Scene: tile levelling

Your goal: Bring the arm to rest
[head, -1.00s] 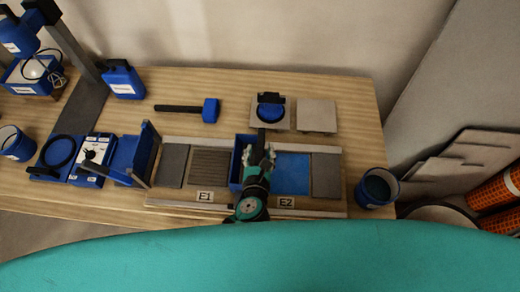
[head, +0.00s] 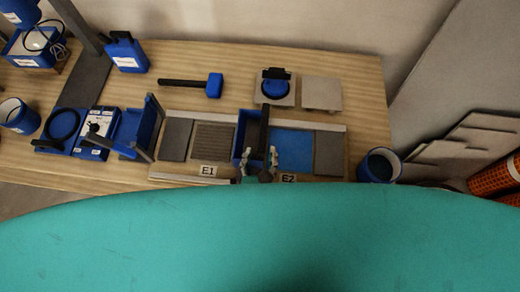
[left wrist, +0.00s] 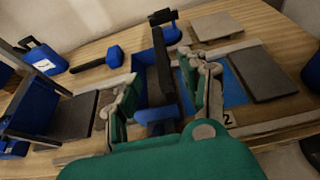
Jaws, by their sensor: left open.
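My left gripper (head: 258,160) is open and empty at the front of the workboard, between the labels E1 (head: 208,171) and E2 (head: 289,178). In the left wrist view its two fingers (left wrist: 160,92) are spread. A blue box (head: 240,140) with a dark upright bar (head: 264,130) shows beyond and between them. I cannot tell whether the fingers touch it. The left arm behind the gripper is mostly hidden by my teal body. My right gripper is not in view.
Grey tiles (head: 176,139) and a blue bed (head: 291,150) lie on the board. Behind are a blue mallet (head: 214,85), a suction lifter (head: 275,88) on a tile and a bare tile (head: 321,94). A blue bucket (head: 379,166) stands right. The back left table is partly clear.

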